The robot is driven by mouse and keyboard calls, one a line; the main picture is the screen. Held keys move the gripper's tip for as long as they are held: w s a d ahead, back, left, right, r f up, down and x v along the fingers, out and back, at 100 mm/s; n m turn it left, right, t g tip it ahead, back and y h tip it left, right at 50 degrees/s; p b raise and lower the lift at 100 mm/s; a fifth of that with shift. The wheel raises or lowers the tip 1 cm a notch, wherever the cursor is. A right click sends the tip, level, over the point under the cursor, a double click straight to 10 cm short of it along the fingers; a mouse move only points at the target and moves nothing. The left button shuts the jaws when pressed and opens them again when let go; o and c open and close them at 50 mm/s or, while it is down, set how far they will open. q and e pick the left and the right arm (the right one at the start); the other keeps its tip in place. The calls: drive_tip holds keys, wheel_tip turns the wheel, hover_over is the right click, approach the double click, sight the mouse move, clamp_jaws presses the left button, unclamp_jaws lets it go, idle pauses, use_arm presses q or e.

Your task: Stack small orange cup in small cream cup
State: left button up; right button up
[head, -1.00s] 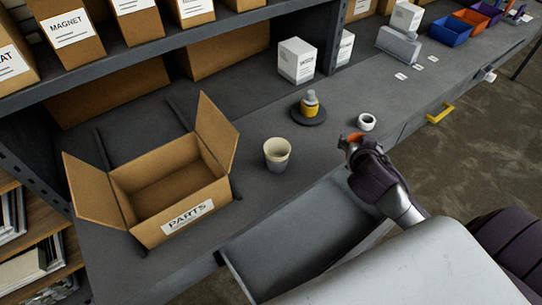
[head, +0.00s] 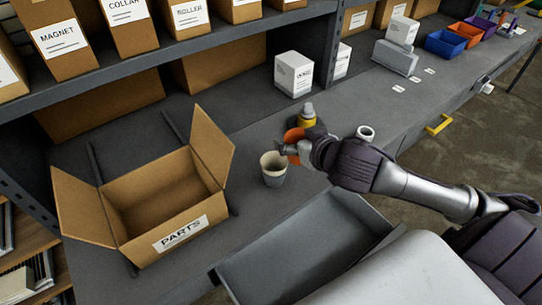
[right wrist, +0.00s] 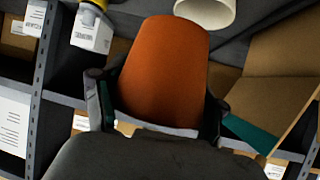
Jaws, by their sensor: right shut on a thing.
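The cream cup (head: 273,170) stands upright on the grey bench, to the right of the parts box. Its rim also shows at the top of the right wrist view (right wrist: 206,10). My right gripper (head: 292,150) is shut on the orange cup (head: 294,136), just beside and above the cream cup's right rim. In the right wrist view, the orange cup (right wrist: 165,72) sits between the two fingers. The gripper hides part of it in the head view. I cannot tell whether the two cups touch. My left gripper is not in view.
An open cardboard parts box (head: 165,195) stands left of the cream cup. A yellow and grey bottle (head: 307,116) stands behind my right gripper. A white ring-shaped roll (head: 365,133) lies beyond my right arm. An open grey drawer (head: 300,250) juts out in front.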

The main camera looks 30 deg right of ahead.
drive_tip(key=p, duration=0.1)
hover_over(271, 153)
drive_tip(key=s, duration=0.1)
wheel_tip(271, 153, down, 4)
drive_tip(key=f, duration=0.1)
drive_tip(key=f+p, duration=0.1)
drive_tip(key=f, duration=0.1)
drive_tip(key=shift+s+a, duration=0.15)
drive_tip(key=shift+a, duration=0.15)
drive_tip(key=shift+f, duration=0.4)
drive_tip(key=o, duration=1.1)
drive_tip(key=shift+o, duration=0.2)
drive_tip(key=b+v, duration=0.1)
drive_tip(key=v, duration=1.1)
